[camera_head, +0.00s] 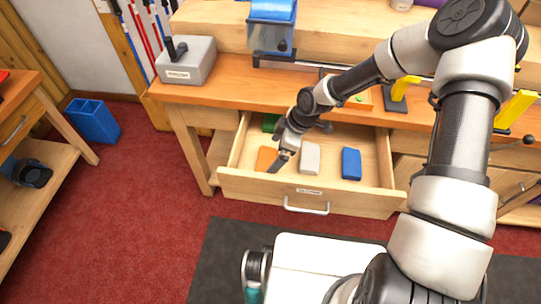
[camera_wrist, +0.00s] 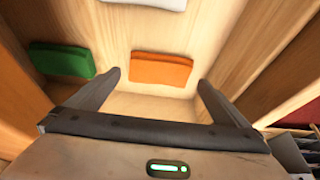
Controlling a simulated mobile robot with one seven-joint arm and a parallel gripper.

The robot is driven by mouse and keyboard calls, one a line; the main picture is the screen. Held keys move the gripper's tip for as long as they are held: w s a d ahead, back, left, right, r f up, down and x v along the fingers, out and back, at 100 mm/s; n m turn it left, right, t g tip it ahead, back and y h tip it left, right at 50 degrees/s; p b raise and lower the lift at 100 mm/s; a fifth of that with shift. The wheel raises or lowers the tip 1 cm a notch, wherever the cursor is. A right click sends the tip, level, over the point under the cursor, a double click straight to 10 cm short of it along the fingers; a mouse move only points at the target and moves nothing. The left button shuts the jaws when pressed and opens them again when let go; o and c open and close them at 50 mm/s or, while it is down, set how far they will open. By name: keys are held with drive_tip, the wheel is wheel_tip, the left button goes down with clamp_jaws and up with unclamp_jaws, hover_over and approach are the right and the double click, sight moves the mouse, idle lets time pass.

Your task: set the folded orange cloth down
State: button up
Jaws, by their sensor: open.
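The folded orange cloth (camera_wrist: 161,70) lies flat on the drawer floor in the wrist view, ahead of and between my fingertips. In the head view the orange cloth (camera_head: 266,158) is at the drawer's left side, partly hidden by my gripper (camera_head: 280,162). My gripper also shows in the wrist view (camera_wrist: 158,80), with its two fingers wide apart and nothing between them. The open drawer (camera_head: 379,176) holds the cloth. How far my fingertips are above the drawer floor is hard to tell.
A green folded cloth (camera_wrist: 62,61), a white folded cloth (camera_head: 309,157) and a blue folded cloth (camera_head: 351,163) lie in the same drawer. The drawer walls stand close around my gripper. A grey box (camera_head: 186,62) sits on the bench above.

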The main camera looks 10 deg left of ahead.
drive_tip(key=p+v, duration=0.1)
drive_tip(key=v, duration=0.7)
idle(1.0)
